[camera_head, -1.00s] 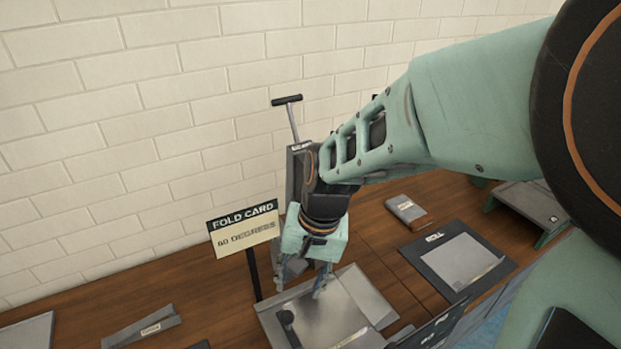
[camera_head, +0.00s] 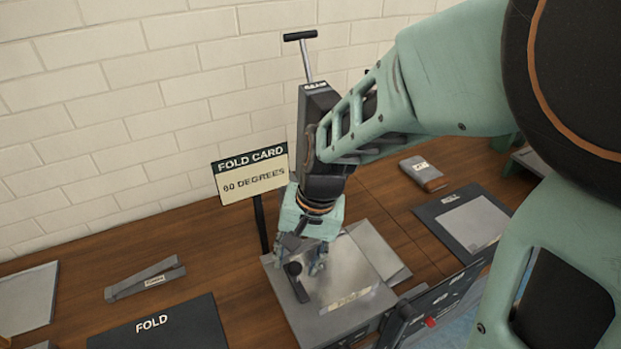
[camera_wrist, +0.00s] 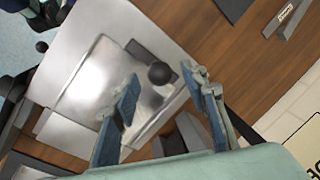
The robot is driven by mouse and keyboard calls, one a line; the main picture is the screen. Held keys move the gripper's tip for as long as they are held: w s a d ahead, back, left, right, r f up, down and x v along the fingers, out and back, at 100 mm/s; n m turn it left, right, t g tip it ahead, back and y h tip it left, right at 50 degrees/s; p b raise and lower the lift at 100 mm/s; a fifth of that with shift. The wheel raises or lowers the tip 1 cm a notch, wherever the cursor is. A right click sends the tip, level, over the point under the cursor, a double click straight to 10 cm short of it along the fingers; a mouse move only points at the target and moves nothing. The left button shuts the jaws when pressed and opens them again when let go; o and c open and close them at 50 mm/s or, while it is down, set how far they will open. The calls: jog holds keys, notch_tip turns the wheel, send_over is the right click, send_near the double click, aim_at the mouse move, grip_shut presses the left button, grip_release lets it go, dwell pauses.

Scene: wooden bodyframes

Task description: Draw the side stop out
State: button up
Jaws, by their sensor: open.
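The side stop appears to be the dark bar with a round black knob (camera_wrist: 160,73) near one edge of the grey metal bed (camera_wrist: 100,30). The knob also shows in the head view (camera_head: 294,268), at the left of the bed. A shiny metal sheet (camera_wrist: 97,80) lies on the bed beside it. My gripper (camera_wrist: 164,82) is open, with one blue-padded finger on each side of the knob in the wrist view. In the head view my gripper (camera_head: 302,266) is low over the bed. Whether a finger touches the knob I cannot tell.
A "FOLD CARD 60 DEGREES" sign (camera_head: 251,174) stands on a post close behind my gripper. The tall "BEAM" column (camera_head: 314,112) with a T-handle rises behind my arm. A dark panel with a red button (camera_head: 430,322) is at the front right. A "FOLD" mat (camera_head: 165,325) lies left.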

jog(key=shift+a+f, duration=0.15)
jog(key=shift+f, duration=0.55)
jog(key=shift+r, duration=0.1)
grip_shut()
